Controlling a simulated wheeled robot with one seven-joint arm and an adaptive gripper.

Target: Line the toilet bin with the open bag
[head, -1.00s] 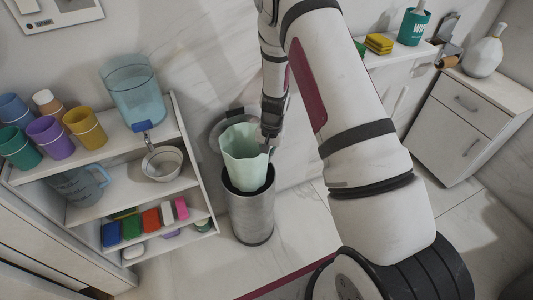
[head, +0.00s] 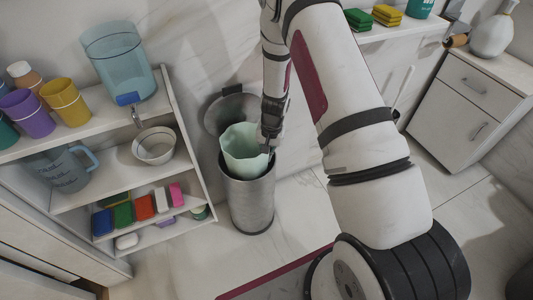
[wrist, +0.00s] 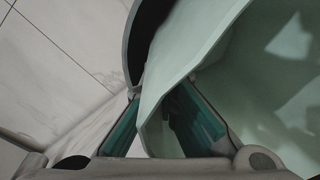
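The toilet bin is a grey metal cylinder (head: 252,205) standing on the floor, its round lid raised behind it. The open bag (head: 243,150) is pale green and wide-mouthed. Its lower part is inside the bin mouth, and its upper part stands above the rim. My gripper (head: 268,146) is at the bag's right edge, above the bin, shut on the bag's wall. In the wrist view, the bag's wall (wrist: 190,45) passes between the two teal-padded fingers (wrist: 163,105). The dark bin rim (wrist: 142,40) shows beyond the bag. The bag's bottom is hidden.
A white shelf unit (head: 120,185) with cups, a jug, a bowl and coloured sponges stands close on the left. A marble wall is behind the bin. A white cabinet (head: 475,105) stands at the right. The floor before the bin is clear.

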